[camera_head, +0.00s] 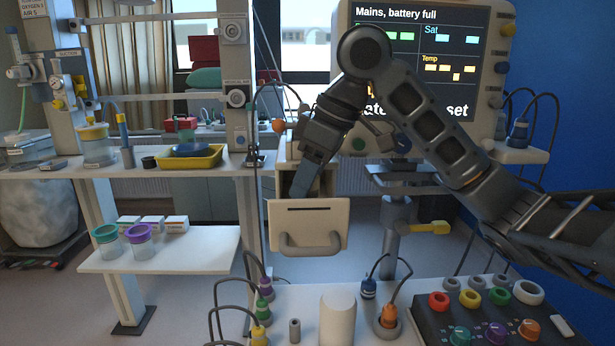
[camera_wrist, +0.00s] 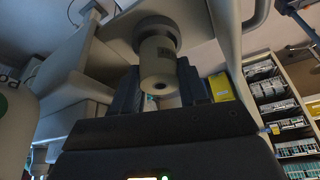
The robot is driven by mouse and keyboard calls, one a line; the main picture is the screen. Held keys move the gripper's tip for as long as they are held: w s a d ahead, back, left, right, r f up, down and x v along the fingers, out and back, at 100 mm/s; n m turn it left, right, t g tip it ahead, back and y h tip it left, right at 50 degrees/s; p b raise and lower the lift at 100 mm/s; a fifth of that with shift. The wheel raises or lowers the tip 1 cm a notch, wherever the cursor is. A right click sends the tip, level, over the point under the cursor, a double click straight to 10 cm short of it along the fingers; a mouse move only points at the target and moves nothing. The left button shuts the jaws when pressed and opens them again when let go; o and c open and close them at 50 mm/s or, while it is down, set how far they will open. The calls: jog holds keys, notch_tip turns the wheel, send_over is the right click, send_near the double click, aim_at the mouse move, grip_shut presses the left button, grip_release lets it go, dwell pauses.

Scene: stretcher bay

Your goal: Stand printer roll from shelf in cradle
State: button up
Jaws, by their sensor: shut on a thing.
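The printer roll (camera_wrist: 157,72) is a pale cylinder with a dark core hole, seen in the wrist view between the two blue-grey fingers of my gripper (camera_wrist: 159,90). My gripper (camera_head: 300,188) is shut on it. In the head view the gripper points down into the cream printer housing (camera_head: 283,160) below the monitor, behind the open front panel (camera_head: 308,226) with its slot and handle. The roll is hidden there. In the wrist view a dark round part sits against the roll's far end; I cannot tell whether this is the cradle.
A white shelf (camera_head: 170,252) with lidded jars and small boxes stands left. A yellow tray (camera_head: 190,160) is on the counter above it. The monitor (camera_head: 475,60) stands behind my arm. Cables, connectors and a pale cylinder (camera_head: 337,318) crowd the near surface.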

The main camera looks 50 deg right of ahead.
jog(key=shift+f+b, duration=0.5)
jog(key=shift+f, duration=0.5)
jog(key=o, duration=1.1)
jog(key=shift+o, duration=0.2)
jog(key=shift+r, duration=0.1)
jog(key=a+v, duration=0.1)
jog(key=v, duration=0.6)
jog(key=shift+d+r, duration=0.35)
jog(key=shift+d, duration=0.2)
jog(key=shift+s, duration=0.25)
